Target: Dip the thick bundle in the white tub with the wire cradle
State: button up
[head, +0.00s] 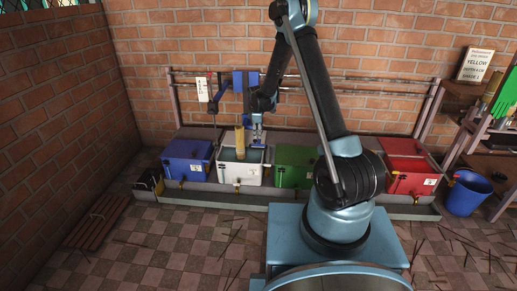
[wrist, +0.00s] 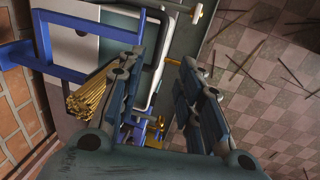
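The white tub (head: 240,176) stands in the row between the blue and green tubs, its top open with dark liquid inside. The thick bundle (head: 240,142) stands upright at the tub's mouth, tan and stick-like; in the wrist view its stick ends (wrist: 88,102) show left of my fingers. I cannot tell how deep it sits. A blue frame (wrist: 70,48), perhaps the wire cradle, passes beside the bundle. My gripper (head: 257,140) is over the tub's right part, just right of the bundle. In the wrist view my gripper (wrist: 168,68) has its fingers apart with nothing between them.
A lidded blue tub (head: 187,160) stands left, a green tub (head: 294,166) right, and a red tub (head: 408,173) farther right. A blue bucket (head: 466,193) stands near a shelf. Pipes run along the brick wall behind. Loose sticks lie on the checkered floor (head: 190,235).

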jog(key=f, duration=0.3)
jog(key=w+f, duration=0.1)
jog(key=f, duration=0.3)
jog(key=w+f, duration=0.1)
jog(key=f, duration=0.3)
jog(key=shift+w+f, duration=0.1)
jog(key=shift+f, duration=0.05)
grip_shut()
